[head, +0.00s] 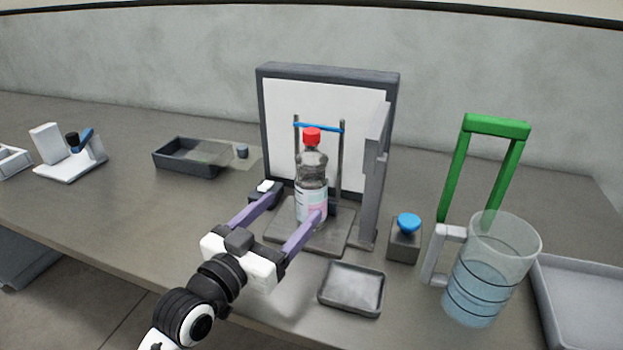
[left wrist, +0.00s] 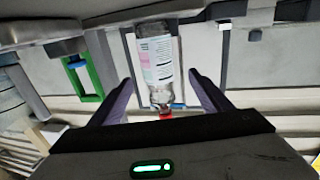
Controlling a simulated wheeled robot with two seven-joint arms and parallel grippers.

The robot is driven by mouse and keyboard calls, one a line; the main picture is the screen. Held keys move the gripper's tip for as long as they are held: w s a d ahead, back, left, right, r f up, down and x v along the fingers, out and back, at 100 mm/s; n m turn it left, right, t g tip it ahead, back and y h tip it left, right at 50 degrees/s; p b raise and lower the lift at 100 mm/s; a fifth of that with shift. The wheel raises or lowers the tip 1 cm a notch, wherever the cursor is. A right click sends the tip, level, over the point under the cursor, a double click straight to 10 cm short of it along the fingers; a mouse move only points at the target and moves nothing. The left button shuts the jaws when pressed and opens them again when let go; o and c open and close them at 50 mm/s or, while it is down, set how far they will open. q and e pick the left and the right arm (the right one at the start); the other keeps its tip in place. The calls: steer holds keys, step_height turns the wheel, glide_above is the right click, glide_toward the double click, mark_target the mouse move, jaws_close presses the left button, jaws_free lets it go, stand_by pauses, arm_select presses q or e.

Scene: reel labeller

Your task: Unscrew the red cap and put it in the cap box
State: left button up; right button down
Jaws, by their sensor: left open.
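A clear bottle (head: 311,177) with a pink and white label stands upright on a grey base plate. The red cap (head: 312,136) is on its neck. The bottle also shows upside down in the left wrist view (left wrist: 157,58), with the cap (left wrist: 165,113) at its lower end there. My left gripper (head: 299,203) is open, its purple fingers pointing at the bottle's lower part, below the cap. In the left wrist view its fingers (left wrist: 162,80) appear on either side of the bottle, apart from it. I cannot tell which container is the cap box. My right gripper is out of view.
A framed white panel (head: 275,115) stands behind the bottle. A small shallow tray (head: 352,309) lies in front, a dark open box (head: 165,161) at left. A blue-topped block (head: 404,242), a green-handled frame (head: 455,165) and a water jug (head: 505,235) stand at right.

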mark_target(303, 198)
arm_select(q)
steer(key=shift+x, duration=1.15)
steer(key=shift+w+d+r, duration=0.15)
steer(key=shift+w+d, duration=0.3)
steer(key=shift+d, duration=0.05)
steer(key=x, duration=0.4)
steer(key=shift+w, duration=0.15)
steer(key=shift+w+d, duration=0.2)
steer(key=shift+w, duration=0.05)
steer(key=shift+c, duration=0.2)
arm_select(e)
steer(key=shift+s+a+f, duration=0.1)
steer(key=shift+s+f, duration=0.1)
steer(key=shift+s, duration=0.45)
arm_select(q)
steer(key=c, duration=1.1)
